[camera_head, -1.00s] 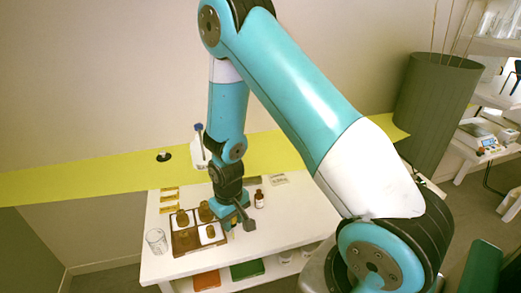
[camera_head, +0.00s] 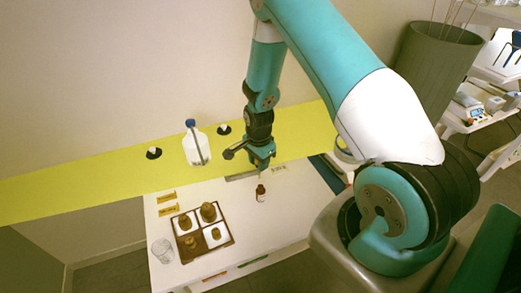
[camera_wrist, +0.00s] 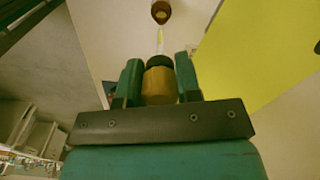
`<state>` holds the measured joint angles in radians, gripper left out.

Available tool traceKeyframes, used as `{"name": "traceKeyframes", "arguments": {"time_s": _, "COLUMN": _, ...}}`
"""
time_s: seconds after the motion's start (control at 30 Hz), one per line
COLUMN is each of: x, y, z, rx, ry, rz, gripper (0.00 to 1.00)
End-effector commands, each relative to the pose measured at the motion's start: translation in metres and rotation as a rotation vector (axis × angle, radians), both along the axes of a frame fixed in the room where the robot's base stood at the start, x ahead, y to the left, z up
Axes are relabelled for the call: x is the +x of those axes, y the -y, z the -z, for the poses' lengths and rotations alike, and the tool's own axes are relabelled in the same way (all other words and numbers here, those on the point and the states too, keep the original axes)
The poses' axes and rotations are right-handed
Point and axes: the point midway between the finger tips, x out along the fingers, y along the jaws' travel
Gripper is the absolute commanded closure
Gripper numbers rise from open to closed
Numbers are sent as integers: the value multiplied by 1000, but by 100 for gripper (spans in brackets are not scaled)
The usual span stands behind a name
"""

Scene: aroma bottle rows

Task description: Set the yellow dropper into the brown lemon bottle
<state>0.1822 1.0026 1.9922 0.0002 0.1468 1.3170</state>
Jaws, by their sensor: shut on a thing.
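My gripper (camera_head: 262,165) is raised above the white table. In the wrist view my gripper (camera_wrist: 160,85) is shut on the yellow dropper (camera_wrist: 160,86). The dropper has an amber-yellow bulb, a dark collar and a pale thin tip (camera_wrist: 160,40) pointing away from the jaws. The small brown bottle (camera_head: 261,194) with a white label stands upright on the table, below my gripper. In the wrist view its open round top (camera_wrist: 160,12) lies beyond the tip, in line with it and apart from it. The dropper is mostly hidden in the head view.
A brown tray (camera_head: 206,253) with several compartments holding brown-topped pieces stands to the left. A clear glass beaker (camera_head: 161,251) is left of it. Yellow cards (camera_head: 168,211) lie behind the tray. A white bottle with a blue cap (camera_head: 196,148) stands higher up. Table around the brown bottle is clear.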

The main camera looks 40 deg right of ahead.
Motion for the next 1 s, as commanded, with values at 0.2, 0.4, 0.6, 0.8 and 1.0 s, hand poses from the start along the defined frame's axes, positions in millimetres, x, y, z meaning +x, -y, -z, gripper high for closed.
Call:
{"name": "traceKeyframes", "arguments": {"time_s": 0.2, "x": 2, "y": 7, "z": -3, "rx": 0, "ry": 0, "rz": 137, "gripper": 74}}
{"name": "traceKeyframes", "arguments": {"time_s": 0.4, "x": 2, "y": 7, "z": -2, "rx": 0, "ry": 0, "rz": 137, "gripper": 74}}
{"name": "traceKeyframes", "arguments": {"time_s": 0.6, "x": 2, "y": 6, "z": -2, "rx": -1, "ry": 0, "rz": 135, "gripper": 74}}
{"name": "traceKeyframes", "arguments": {"time_s": 0.8, "x": 2, "y": 6, "z": 8, "rx": 0, "ry": -1, "rz": 135, "gripper": 74}}
{"name": "traceKeyframes", "arguments": {"time_s": 1.0, "x": 2, "y": 6, "z": 22, "rx": 0, "ry": -1, "rz": 135, "gripper": 74}}
